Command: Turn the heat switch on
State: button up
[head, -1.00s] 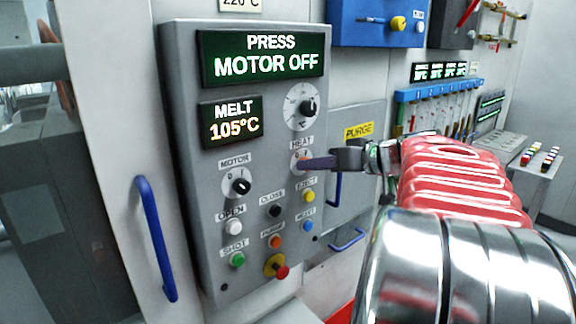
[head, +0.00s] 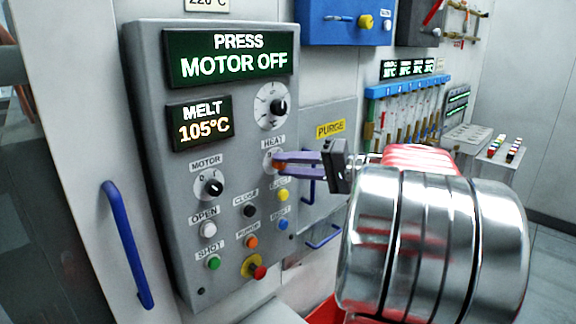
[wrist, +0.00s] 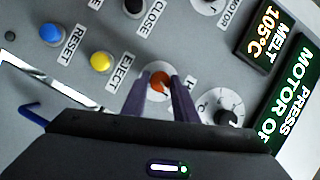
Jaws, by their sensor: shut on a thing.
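The heat switch (wrist: 159,82) is an orange-red knob on a pale round plate, under the HEAT label on the grey control panel (head: 150,100). In the head view the heat switch (head: 277,164) is partly covered by my fingertips. My gripper (head: 281,163) reaches in from the right with its purple fingers at the knob. In the wrist view my gripper (wrist: 160,84) has one finger on each side of the orange knob, shut on it. The fingers hide parts of the plate, so the knob's exact pointing is hard to tell.
The motor knob (head: 209,187) is left of the heat switch, and a dial (head: 273,106) is above it. The yellow eject button (head: 283,195) and blue reset button (head: 283,224) lie just below. The displays (head: 229,55) read PRESS MOTOR OFF and MELT 105°C.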

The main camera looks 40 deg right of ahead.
jog(key=shift+d+f+m+t, duration=0.15)
jog(key=shift+m+t, duration=0.15)
jog(key=shift+m, duration=0.7)
jog(key=o, duration=1.1)
jog(key=shift+c, duration=0.2)
jog(key=f+v, duration=0.1)
jog(key=v, duration=1.2)
jog(key=shift+s+d+r, duration=0.25)
jog(key=shift+s+r, duration=0.05)
jog(key=shift+s, duration=0.05)
jog(key=shift+a, duration=0.1)
